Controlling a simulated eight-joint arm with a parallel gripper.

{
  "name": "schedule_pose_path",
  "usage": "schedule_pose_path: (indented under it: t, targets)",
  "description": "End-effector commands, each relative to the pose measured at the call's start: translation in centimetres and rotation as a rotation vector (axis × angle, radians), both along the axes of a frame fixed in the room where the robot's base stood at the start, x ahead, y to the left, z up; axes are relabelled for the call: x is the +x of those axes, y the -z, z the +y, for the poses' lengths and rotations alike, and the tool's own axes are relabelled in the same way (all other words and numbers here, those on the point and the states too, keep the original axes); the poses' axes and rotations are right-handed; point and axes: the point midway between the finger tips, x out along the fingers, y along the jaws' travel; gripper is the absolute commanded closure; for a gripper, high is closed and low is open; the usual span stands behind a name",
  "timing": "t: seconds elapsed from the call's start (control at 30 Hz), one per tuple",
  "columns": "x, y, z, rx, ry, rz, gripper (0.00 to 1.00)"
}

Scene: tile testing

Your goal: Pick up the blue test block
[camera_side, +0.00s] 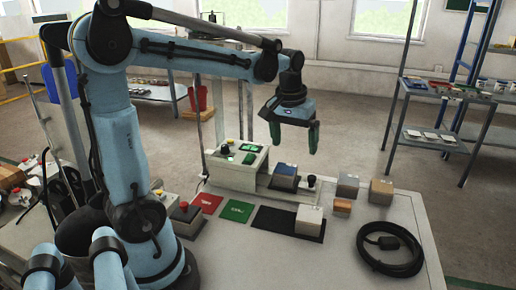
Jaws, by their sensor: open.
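The blue test block (285,171) sits on the light-coloured test fixture (257,184) near the middle of the table. Its top looks blue and its sides darker. There is a clear gap between the fingertips and the block.
A white box (308,219) stands on a dark mat. Grey (348,186), tan (381,191) and small orange (342,207) boxes are to the right. A coiled black cable (390,249) lies at the right edge. Red (207,203) and green (237,211) mats lie left.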

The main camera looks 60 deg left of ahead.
Motion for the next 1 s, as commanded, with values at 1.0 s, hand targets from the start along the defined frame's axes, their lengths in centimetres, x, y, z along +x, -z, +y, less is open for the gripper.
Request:
schedule_pose_path:
  t: [1.0]
  targets:
    - [2.2,8.8,6.0,-0.07,-0.221,0.162,0.06]
